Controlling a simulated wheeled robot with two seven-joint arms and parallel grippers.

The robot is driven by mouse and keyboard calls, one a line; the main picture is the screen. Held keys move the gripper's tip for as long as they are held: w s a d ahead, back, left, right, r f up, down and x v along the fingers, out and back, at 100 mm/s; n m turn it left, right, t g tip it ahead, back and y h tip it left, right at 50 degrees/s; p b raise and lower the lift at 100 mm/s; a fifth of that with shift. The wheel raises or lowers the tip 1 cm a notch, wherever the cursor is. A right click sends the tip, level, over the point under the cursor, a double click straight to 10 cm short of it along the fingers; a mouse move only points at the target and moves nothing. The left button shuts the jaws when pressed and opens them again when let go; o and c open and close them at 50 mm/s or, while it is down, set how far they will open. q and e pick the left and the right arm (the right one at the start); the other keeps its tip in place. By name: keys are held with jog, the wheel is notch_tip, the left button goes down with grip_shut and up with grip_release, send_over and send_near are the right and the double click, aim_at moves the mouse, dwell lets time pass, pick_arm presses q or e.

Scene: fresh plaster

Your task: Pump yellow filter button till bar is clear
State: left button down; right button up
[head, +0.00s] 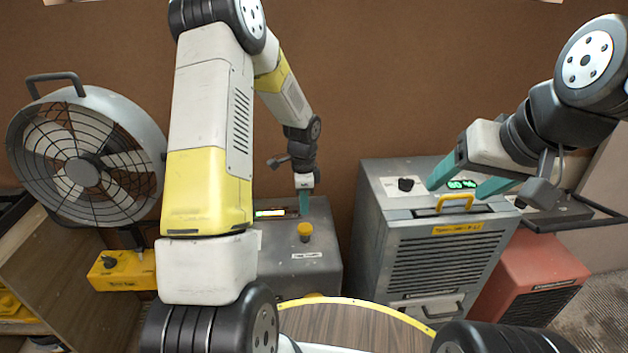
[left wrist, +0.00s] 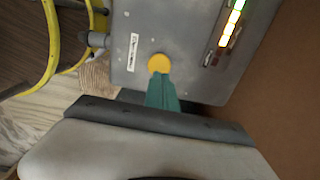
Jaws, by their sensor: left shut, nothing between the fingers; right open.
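The yellow filter button (head: 305,231) stands on top of a grey metal box (head: 305,272). It also shows in the left wrist view (left wrist: 160,63). The bar (head: 270,213) on the box is lit; in the left wrist view the bar (left wrist: 231,24) runs through green, pale, orange and red segments. My left gripper (head: 306,207) is shut and empty, pointing down. In the left wrist view its teal fingertips (left wrist: 160,77) overlap the button's edge; I cannot tell whether they touch it. My right gripper (head: 460,188) is open and empty above the grey cabinet.
A grey louvred cabinet (head: 440,265) with a yellow handle (head: 455,202) and dark knob (head: 405,184) stands right of the box. A red box (head: 535,272) is beyond it. A fan (head: 85,165) stands left, near a yellow box (head: 122,270). A round wooden top (head: 345,325) is in front.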

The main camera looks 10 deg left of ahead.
aim_at(305, 227)
pick_arm(q)
notch_tip(305, 227, down, 6)
jog(key=shift+r, duration=0.15)
dwell(0.3)
jog(key=shift+s+f, duration=0.1)
jog(key=shift+f, duration=1.35)
jog(key=shift+r, duration=0.4)
notch_tip(305, 227, up, 14)
jog(key=shift+f, duration=0.2)
